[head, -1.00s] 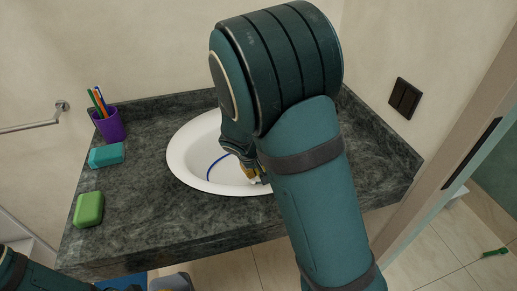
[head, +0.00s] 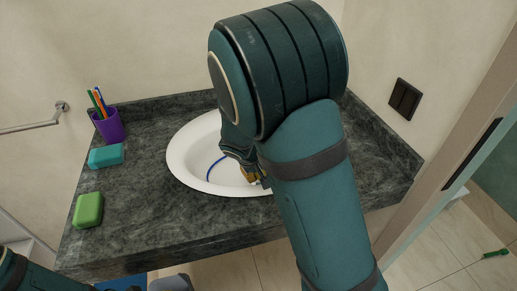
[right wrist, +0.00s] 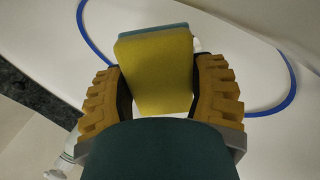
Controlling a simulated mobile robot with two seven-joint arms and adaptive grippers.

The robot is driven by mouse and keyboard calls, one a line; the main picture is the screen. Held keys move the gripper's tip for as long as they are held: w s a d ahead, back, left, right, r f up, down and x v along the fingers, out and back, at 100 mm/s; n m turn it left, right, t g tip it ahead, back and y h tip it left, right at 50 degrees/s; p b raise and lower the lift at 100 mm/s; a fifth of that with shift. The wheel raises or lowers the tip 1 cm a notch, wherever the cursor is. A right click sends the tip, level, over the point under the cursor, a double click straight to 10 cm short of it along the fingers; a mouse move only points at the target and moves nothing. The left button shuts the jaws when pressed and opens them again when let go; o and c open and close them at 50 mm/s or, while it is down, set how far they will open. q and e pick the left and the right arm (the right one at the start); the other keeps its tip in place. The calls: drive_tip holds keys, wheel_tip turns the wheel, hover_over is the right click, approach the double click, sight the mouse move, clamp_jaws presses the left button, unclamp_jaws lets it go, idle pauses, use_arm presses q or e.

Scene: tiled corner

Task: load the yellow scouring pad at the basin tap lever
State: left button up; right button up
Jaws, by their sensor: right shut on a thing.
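The yellow scouring pad (right wrist: 157,70), with a blue-grey edge along its top, is between the two orange ridged fingers of my right gripper (right wrist: 160,82). The gripper is shut on it. In the head view my right gripper (head: 250,175) is low over the front right part of the white basin (head: 187,173), and the pad cannot be made out there. No tap or lever can be made out; my right arm covers the basin's right and back. A small pale piece shows behind the pad in the wrist view, unclear what. My left gripper is not in view.
A blue curved line (head: 209,170) runs inside the basin, left of the gripper. On the dark stone counter (head: 150,215) are a purple cup (head: 110,127) with brushes, a teal block (head: 106,155) and a green block (head: 88,209).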

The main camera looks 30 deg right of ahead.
drive_tip(key=shift+r, duration=0.1)
idle(0.4)
drive_tip(key=shift+s+a+r+p, duration=0.3)
drive_tip(key=shift+s+r+p, duration=0.2)
drive_tip(key=shift+s+r, duration=0.1)
drive_tip(key=shift+s+a+r+p, duration=0.25)
drive_tip(key=shift+s+r+p, duration=0.2)
drive_tip(key=shift+s, duration=0.15)
drive_tip(key=shift+s+a+r+p, duration=0.3)
drive_tip(key=shift+s+r+p, duration=0.2)
drive_tip(key=shift+s+r, duration=0.1)
drive_tip(key=shift+s+a+r+p, duration=0.1)
drive_tip(key=shift+s+r+p, duration=0.05)
drive_tip(key=shift+s+p, duration=0.2)
drive_tip(key=shift+c, duration=0.5)
drive_tip(key=shift+s, duration=0.25)
drive_tip(key=shift+a, duration=0.1)
